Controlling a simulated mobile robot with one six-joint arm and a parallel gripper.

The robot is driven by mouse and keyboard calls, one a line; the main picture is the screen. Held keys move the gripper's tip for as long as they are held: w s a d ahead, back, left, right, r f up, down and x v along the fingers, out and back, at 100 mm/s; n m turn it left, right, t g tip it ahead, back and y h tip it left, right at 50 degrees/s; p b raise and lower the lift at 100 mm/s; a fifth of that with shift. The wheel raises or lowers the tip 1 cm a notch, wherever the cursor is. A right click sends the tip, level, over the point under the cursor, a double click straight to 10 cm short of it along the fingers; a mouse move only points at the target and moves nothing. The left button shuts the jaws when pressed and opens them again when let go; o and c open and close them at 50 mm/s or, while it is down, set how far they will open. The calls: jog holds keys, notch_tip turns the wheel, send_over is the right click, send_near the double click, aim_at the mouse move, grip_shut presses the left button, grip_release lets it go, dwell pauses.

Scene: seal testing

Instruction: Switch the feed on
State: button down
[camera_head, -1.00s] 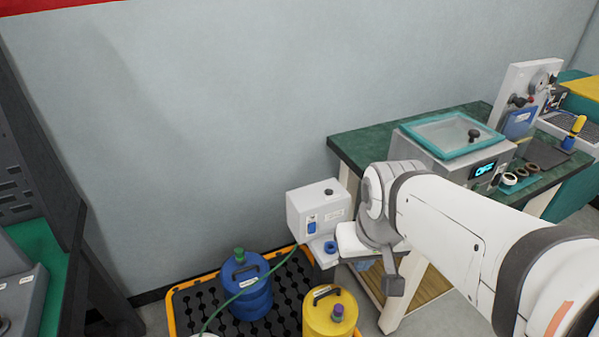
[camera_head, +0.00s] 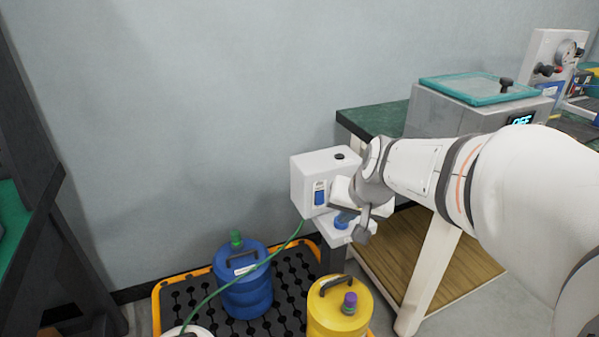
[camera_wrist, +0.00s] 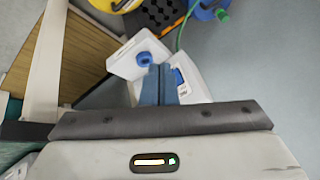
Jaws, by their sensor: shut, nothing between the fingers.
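The feed unit, a white box (camera_head: 312,166), stands near the wall with a blue rocker switch (camera_head: 320,197) and a small label on its front. A white ledge with a blue round part (camera_head: 342,219) sits below. My gripper (camera_head: 334,207) is just in front of the box, close to the switch; contact cannot be told. In the wrist view the blue-grey fingers of my gripper (camera_wrist: 160,68) are shut and empty. They point between the blue round part (camera_wrist: 144,59) and the switch (camera_wrist: 178,77), partly covering the box (camera_wrist: 196,86).
A blue jug (camera_head: 243,290) and a yellow jug (camera_head: 340,312) stand in a black tray with an orange rim (camera_head: 157,305). A green hose (camera_head: 262,266) runs to the box. A green-topped table (camera_head: 372,120) holds a teal-lidded machine (camera_head: 470,90) reading OFF.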

aim_at(320, 198)
jog(key=w+d+f+m+t+b, duration=0.1)
jog(key=w+d+f+b, duration=0.1)
jog(key=w+f+b, duration=0.5)
notch_tip(320, 198, down, 3)
jog(key=shift+w+f+m+t+b, duration=0.2)
jog(key=shift+w+m+t+b, duration=0.2)
jog(key=shift+b, duration=0.7)
jog(key=shift+w+a+f+p, duration=0.2)
jog(key=shift+w+a+p, duration=0.3)
jog(key=shift+w, duration=0.9)
jog(key=shift+w+a+f+p, duration=0.15)
jog(key=shift+w+a+p, duration=0.3)
jog(key=shift+w, duration=0.9)
jog(key=shift+w+a+f+p, duration=0.2)
jog(key=shift+w+a+p, duration=0.3)
jog(key=shift+w, duration=0.9)
jog(key=shift+w, duration=0.1)
jog(key=shift+w+a, duration=0.1)
jog(key=shift+w, duration=0.2)
